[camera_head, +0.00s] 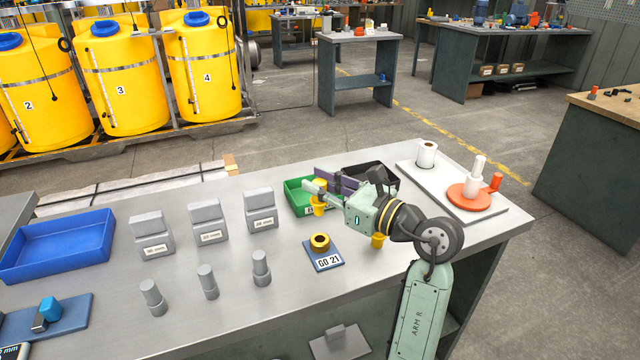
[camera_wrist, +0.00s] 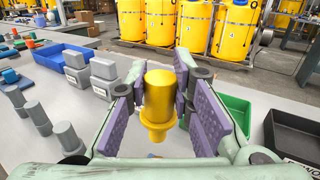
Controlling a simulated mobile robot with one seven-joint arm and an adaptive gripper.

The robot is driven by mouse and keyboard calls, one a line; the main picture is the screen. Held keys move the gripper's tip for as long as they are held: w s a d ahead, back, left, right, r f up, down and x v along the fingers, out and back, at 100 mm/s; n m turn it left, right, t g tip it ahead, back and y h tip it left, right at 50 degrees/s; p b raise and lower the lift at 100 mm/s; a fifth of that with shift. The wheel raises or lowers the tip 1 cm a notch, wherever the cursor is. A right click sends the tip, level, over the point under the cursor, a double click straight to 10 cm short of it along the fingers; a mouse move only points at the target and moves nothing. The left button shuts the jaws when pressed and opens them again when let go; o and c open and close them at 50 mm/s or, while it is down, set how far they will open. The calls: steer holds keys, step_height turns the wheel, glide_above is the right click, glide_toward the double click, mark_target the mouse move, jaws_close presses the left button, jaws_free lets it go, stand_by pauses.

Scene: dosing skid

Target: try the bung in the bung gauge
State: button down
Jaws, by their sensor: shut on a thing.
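A yellow bung (camera_head: 318,204) is held upright in my gripper (camera_head: 325,190), above the bench. In the wrist view the bung (camera_wrist: 159,98) sits between the purple finger pads, its wide part up and a narrower flanged end down. My gripper (camera_wrist: 163,112) is shut on it. The bung gauge (camera_head: 326,258) is a blue plate marked "GO 21" with a yellow-and-dark ring (camera_head: 319,243) on it. It lies on the bench nearer the camera than the bung, apart from it. The gauge does not show in the wrist view.
A green bin (camera_head: 294,197) and a black bin (camera_head: 388,174) stand behind my gripper. Grey labelled blocks (camera_head: 208,222) and grey pegs (camera_head: 207,282) stand left. Another yellow piece (camera_head: 378,240) shows below my arm.

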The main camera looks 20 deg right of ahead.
mark_target(321, 215)
steer(key=shift+f+b, duration=0.1)
steer(key=shift+b, duration=0.2)
steer(key=shift+f, duration=0.15)
steer(key=shift+f+b, duration=3.05)
steer(key=shift+b, duration=0.15)
steer(key=shift+f+b, duration=1.1)
steer(key=shift+b, duration=0.15)
steer(key=shift+r, duration=0.15)
stand_by(0.4)
steer(key=shift+r+p, duration=2)
steer(key=shift+r, duration=1.4)
